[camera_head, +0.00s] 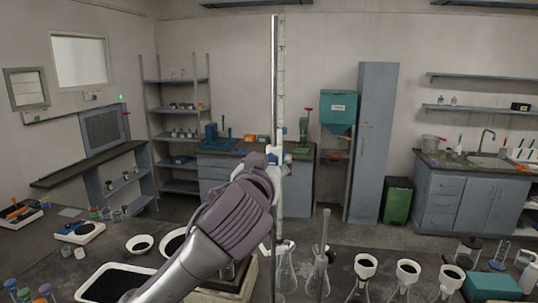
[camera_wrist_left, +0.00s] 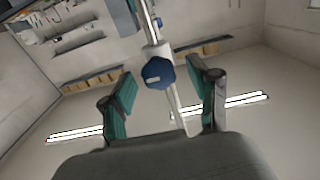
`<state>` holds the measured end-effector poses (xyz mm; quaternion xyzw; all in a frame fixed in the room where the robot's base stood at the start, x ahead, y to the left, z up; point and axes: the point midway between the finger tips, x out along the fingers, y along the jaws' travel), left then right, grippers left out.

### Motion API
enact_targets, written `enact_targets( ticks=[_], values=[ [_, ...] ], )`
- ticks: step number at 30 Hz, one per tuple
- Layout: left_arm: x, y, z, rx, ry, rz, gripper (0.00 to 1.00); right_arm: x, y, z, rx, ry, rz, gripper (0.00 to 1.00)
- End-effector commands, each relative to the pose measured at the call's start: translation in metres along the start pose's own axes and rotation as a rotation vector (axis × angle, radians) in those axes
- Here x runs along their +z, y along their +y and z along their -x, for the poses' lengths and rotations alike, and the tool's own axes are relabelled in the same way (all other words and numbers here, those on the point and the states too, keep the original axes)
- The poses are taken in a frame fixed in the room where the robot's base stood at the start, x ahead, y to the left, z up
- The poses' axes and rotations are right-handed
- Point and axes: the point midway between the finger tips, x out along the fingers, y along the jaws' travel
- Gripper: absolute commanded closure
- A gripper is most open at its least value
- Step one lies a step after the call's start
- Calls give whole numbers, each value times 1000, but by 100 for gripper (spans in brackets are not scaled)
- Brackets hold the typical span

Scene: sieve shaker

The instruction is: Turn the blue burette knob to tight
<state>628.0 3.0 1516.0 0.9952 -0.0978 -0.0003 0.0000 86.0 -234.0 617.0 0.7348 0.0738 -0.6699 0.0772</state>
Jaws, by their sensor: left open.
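The blue burette knob (camera_wrist_left: 158,73) shows in the left wrist view, a faceted knob with a pale mark, on a light clamp piece at the burette stand. In the head view the tall thin metal rod (camera_head: 275,60) stands upright with the clear burette (camera_head: 282,85) beside it. My left gripper (camera_head: 276,158) is at the rod in the head view, hiding part of the clamp. In the left wrist view my left gripper (camera_wrist_left: 160,90) is open, its two teal-padded fingers on either side of the knob, with visible gaps. My right gripper is in neither view.
Several flasks with funnels (camera_head: 365,266) stand along the bench at the front right. A black-filled tray (camera_head: 117,284) and white bowls (camera_head: 139,244) are at the front left. A flask (camera_head: 285,270) stands close below the burette.

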Motion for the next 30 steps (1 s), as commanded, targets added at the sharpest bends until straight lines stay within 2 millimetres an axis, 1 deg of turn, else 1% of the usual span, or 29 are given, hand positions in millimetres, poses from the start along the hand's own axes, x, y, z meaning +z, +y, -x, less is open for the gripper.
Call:
enact_targets(
  ticks=[8,11,12,19,26,30],
  values=[
    [0,0,-2,0,0,0,39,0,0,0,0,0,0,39],
    [0,0,-2,0,0,0,54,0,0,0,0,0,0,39],
    [0,0,-2,0,0,0,61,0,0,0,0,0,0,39],
    [0,0,-1,0,0,0,99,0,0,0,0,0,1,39],
    [0,0,-1,0,0,-18,99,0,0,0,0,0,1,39],
    [0,0,-1,0,0,-67,99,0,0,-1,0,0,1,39]
  ],
)
